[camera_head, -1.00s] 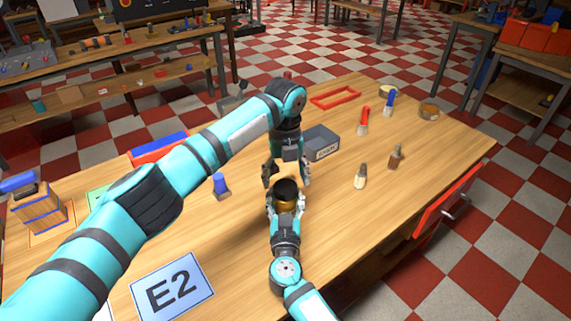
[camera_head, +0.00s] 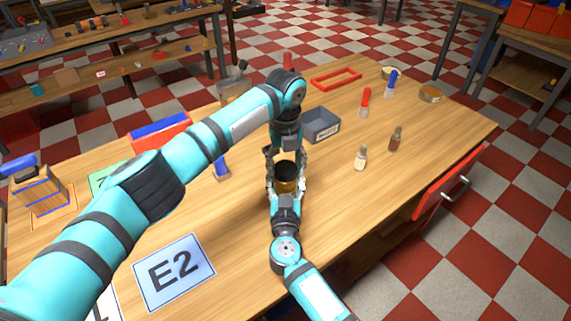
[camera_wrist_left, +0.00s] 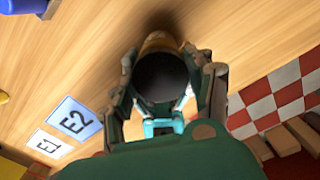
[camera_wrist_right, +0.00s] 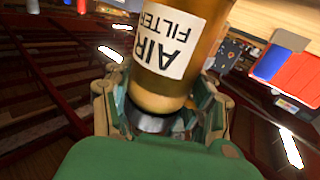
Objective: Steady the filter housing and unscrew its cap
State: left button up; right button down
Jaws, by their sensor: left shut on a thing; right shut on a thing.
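The filter housing (camera_head: 286,187) is an amber cylinder standing upright on the table, with a black round cap (camera_head: 286,171) on top. Its white "AIR FILTER" label (camera_wrist_right: 169,40) shows in the right wrist view. My left gripper (camera_head: 271,160) reaches down from above, its fingers shut around the cap. The left wrist view shows the cap's dark face (camera_wrist_left: 162,78) between the fingers, with amber behind it. My right gripper (camera_head: 286,195) comes from the front and is shut on the housing. Its fingers hide part of the housing's sides.
A grey bin (camera_head: 321,125) stands behind the grippers. Two small bottles (camera_head: 361,158) (camera_head: 395,140) stand to the right. A blue-topped item (camera_head: 221,168) is partly behind my left arm. An E2 card (camera_head: 174,272) lies front left. A red drawer (camera_head: 447,190) juts out at right.

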pick_arm(q)
jog(key=n, duration=1.3)
jog(key=shift+s+d+n, duration=0.1)
jog(key=shift+n, duration=0.2)
jog(key=n, duration=1.1)
jog(key=shift+n, duration=0.3)
jog(key=n, duration=0.4)
jog(key=shift+n, duration=0.4)
jog(key=n, duration=0.4)
jog(key=shift+s+r+n, duration=0.1)
jog(key=shift+n, duration=0.2)
jog(key=n, duration=0.4)
jog(key=shift+n, duration=0.4)
jog(key=n, duration=0.4)
